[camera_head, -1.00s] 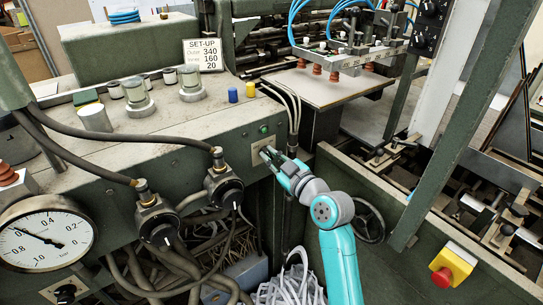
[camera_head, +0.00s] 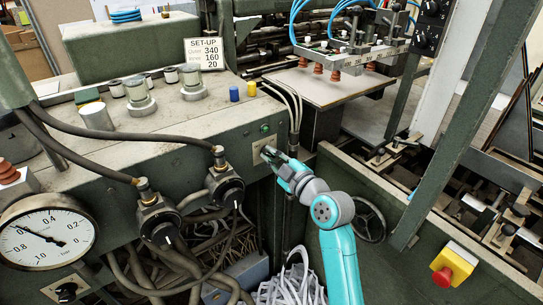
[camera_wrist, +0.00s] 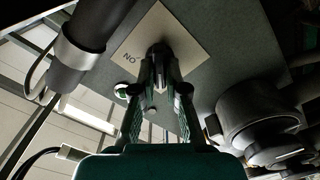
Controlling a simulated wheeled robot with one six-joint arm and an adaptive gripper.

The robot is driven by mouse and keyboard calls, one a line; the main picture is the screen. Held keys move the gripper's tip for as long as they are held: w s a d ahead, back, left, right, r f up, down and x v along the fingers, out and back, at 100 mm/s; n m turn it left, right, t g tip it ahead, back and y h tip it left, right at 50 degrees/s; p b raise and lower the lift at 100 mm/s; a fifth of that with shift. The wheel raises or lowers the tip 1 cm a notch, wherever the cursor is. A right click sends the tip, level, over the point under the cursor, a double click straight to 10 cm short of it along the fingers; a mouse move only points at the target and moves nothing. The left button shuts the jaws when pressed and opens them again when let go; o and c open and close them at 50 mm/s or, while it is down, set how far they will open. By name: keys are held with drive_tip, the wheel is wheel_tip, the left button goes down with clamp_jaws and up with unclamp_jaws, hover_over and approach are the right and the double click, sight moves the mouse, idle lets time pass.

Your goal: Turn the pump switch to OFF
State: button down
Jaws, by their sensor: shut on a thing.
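The pump switch (camera_wrist: 158,52) is a dark knob on a pale square plate (camera_wrist: 185,45) on the machine's green front panel. The plate also shows in the head view (camera_head: 259,147), below a green button. My gripper (camera_wrist: 159,85) is shut on the switch knob, with a finger on each side of it. In the head view my gripper (camera_head: 268,153) reaches the plate from the front right and hides most of the knob. Lettering that looks like an upside-down "ON" shows at one side of the plate. The knob's pointing direction is hidden by the fingers.
A green button (camera_head: 265,128) sits just above the plate. Pale hoses (camera_head: 293,105) run down close to its right. Valves with thick hoses (camera_head: 224,186) stand to the left. A vacuum gauge (camera_head: 40,232) is at far left, and a red stop button (camera_head: 442,277) at lower right.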

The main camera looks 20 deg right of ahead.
drive_tip(key=c, duration=1.2)
unclamp_jaws()
drive_tip(key=shift+w, duration=0.1)
drive_tip(key=v, duration=1.2)
